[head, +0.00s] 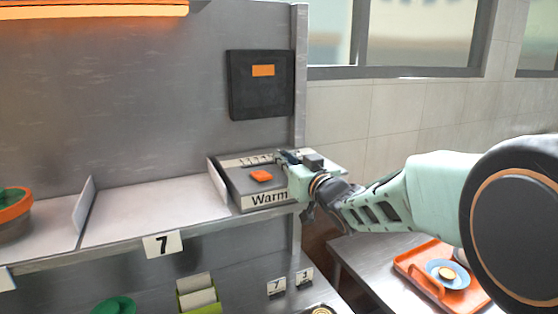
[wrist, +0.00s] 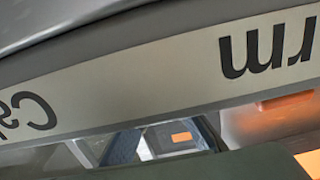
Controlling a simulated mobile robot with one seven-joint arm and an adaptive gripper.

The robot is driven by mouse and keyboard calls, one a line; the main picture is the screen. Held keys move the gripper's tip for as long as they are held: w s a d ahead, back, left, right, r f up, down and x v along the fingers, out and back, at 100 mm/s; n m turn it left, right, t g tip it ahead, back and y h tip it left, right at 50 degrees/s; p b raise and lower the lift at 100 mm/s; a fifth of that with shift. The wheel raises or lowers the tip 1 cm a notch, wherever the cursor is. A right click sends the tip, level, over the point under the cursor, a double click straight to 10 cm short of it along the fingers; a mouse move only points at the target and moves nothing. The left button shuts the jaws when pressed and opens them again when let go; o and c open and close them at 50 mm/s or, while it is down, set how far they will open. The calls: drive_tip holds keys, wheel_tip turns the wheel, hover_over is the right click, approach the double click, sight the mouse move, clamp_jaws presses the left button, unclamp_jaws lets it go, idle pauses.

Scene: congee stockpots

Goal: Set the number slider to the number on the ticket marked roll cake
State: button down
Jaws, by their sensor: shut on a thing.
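A grey box marked "Warm" (head: 268,198) sits at the right end of the steel shelf, with an orange button (head: 261,176) on its top. A pale strip with small dark marks (head: 243,161) runs along its back edge; the marks are too small to read. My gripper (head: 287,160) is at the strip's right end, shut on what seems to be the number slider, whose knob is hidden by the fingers. The wrist view shows upside-down lettering "rm" (wrist: 268,50) close up. No ticket wording about roll cake is readable.
A large "7" card (head: 162,245) hangs on the shelf edge. Small cards "7" (head: 276,287) and "3" (head: 304,277) stand below. A dark panel (head: 258,100) is on the wall behind. An orange tray (head: 410,262) with a blue plate (head: 434,271) is at lower right, beneath my arm.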

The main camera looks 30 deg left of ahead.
drive_tip(key=c, duration=2.2)
unclamp_jaws()
drive_tip(key=shift+s, duration=0.1)
drive_tip(key=shift+c, duration=0.2)
drive_tip(key=v, duration=1.2)
